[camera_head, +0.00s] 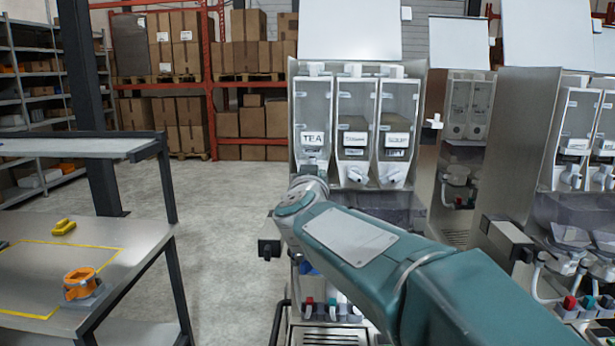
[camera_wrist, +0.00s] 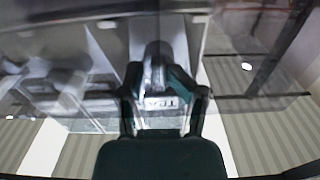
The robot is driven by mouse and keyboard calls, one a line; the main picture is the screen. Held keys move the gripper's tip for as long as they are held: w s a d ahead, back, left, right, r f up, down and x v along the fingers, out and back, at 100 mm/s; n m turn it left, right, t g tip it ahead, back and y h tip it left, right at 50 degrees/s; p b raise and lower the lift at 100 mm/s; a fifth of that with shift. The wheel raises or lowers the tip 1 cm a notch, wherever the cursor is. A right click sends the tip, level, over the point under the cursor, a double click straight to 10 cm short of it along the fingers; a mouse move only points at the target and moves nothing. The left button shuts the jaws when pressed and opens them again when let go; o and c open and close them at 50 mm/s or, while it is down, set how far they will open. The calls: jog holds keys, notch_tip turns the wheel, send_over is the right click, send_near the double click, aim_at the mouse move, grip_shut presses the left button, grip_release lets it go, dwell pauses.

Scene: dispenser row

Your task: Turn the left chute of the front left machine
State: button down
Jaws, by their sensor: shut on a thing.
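The front left machine (camera_head: 345,70) has three clear canisters in a row. Its left canister (camera_head: 312,105) carries a TEA label (camera_head: 312,138), which also shows upside down in the wrist view (camera_wrist: 160,104). In the wrist view the grey left chute (camera_wrist: 155,58) lies between the two dark fingers of my gripper (camera_wrist: 157,78), which are closed on it. In the head view my arm hides the gripper and most of that chute. The middle chute (camera_head: 357,175) and right chute (camera_head: 395,174) show to the right of my arm.
Another dispenser machine (camera_head: 530,120) stands at the right, with one more behind. A steel table (camera_head: 130,262) at the left holds an orange ring-shaped part (camera_head: 80,282) and a yellow piece (camera_head: 63,227). The floor between table and machine is clear. Shelves with boxes stand behind.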

jog(key=shift+w+d+f, duration=0.15)
jog(key=shift+d+f, duration=0.1)
jog(key=shift+f, duration=0.15)
jog(key=c, duration=0.7)
grip_release()
jog(key=shift+w+d, duration=0.15)
jog(key=shift+r, duration=0.15)
jog(key=shift+s, duration=0.35)
jog(key=s, duration=1.1)
jog(key=shift+s+a+f, duration=0.15)
jog(key=shift+a+f, duration=0.05)
jog(key=shift+a, duration=0.15)
